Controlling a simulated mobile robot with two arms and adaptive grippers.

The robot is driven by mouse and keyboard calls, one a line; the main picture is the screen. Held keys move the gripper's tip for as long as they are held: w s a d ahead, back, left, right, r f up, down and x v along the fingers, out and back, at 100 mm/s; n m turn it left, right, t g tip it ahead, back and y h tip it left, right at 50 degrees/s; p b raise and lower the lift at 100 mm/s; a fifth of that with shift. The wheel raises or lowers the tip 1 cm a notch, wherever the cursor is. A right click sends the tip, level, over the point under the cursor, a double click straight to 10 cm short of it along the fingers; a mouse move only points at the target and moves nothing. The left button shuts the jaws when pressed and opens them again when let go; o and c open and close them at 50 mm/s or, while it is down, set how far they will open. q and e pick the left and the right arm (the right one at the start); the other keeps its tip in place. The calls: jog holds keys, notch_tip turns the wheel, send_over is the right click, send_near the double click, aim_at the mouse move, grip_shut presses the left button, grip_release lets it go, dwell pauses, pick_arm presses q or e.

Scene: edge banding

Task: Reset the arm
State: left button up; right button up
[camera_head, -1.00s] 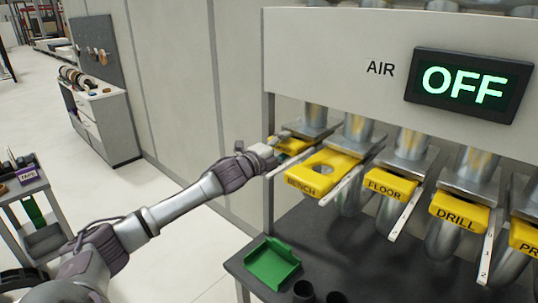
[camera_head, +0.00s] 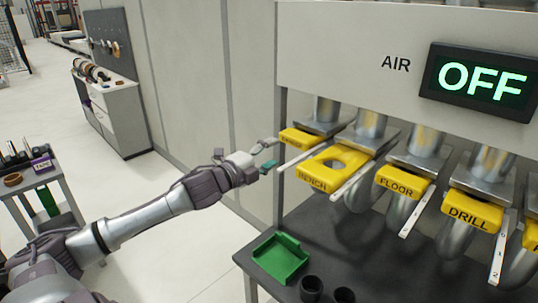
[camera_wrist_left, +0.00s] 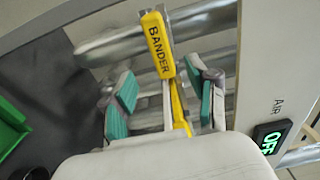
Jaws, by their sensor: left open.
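My left gripper (camera_head: 267,156) is open and empty, just left of the leftmost yellow gate (camera_head: 299,139) and apart from it. In the left wrist view, my left gripper's (camera_wrist_left: 163,103) teal pads stand wide apart. The yellow gate marked BANDER (camera_wrist_left: 158,45) lies beyond and between them, and nothing is gripped. My left arm (camera_head: 150,212) reaches in from the lower left. My right gripper is not in view.
Yellow gates marked BENCH (camera_head: 313,184), FLOOR (camera_head: 398,183) and DRILL (camera_head: 470,212) follow to the right. BENCH sticks out and shows a hole. The AIR display (camera_head: 480,82) reads OFF. A green tray (camera_head: 281,258) lies on the dark table (camera_head: 345,240). A cart (camera_head: 62,180) stands at left.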

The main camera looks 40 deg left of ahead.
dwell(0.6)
pick_arm(q)
jog(key=s+a+f+n+g+y+b, duration=0.1)
jog(key=s+a+f+n+g+y, duration=0.15)
jog(key=f, duration=1.05)
jog(key=s+a+f+n+g+y+b, duration=0.1)
jog(key=s+a+f+n+g, duration=0.2)
jog(key=f, duration=1)
jog(key=s+a+f+n+g+y, duration=0.1)
jog(key=s+a+f+n, duration=0.25)
jog(key=f, duration=0.95)
jog(key=s+d+f+n+g+b, duration=0.1)
jog(key=s+d+f+n+g, duration=0.15)
jog(key=s+f, duration=0.55)
jog(key=s+d+f+n+g, duration=0.2)
jog(key=s+d+f, duration=0.25)
jog(key=f, duration=0.75)
jog(key=s+d+f+n+g+h, duration=0.1)
jog(key=s+d+f+g, duration=0.1)
jog(key=s+d+f, duration=0.4)
jog(key=s+d+f+n+g+h+b, duration=0.1)
jog(key=s+d+f+g, duration=0.1)
jog(key=s+d+f, duration=0.4)
jog(key=s+d+f+n+g+h+b, duration=0.1)
jog(key=s+d+f, duration=0.4)
jog(key=s+d, duration=0.5)
jog(key=s+g, duration=0.1)
jog(key=s, duration=0.5)
jog(key=shift+d+f, duration=0.2)
jog(key=shift+f, duration=0.2)
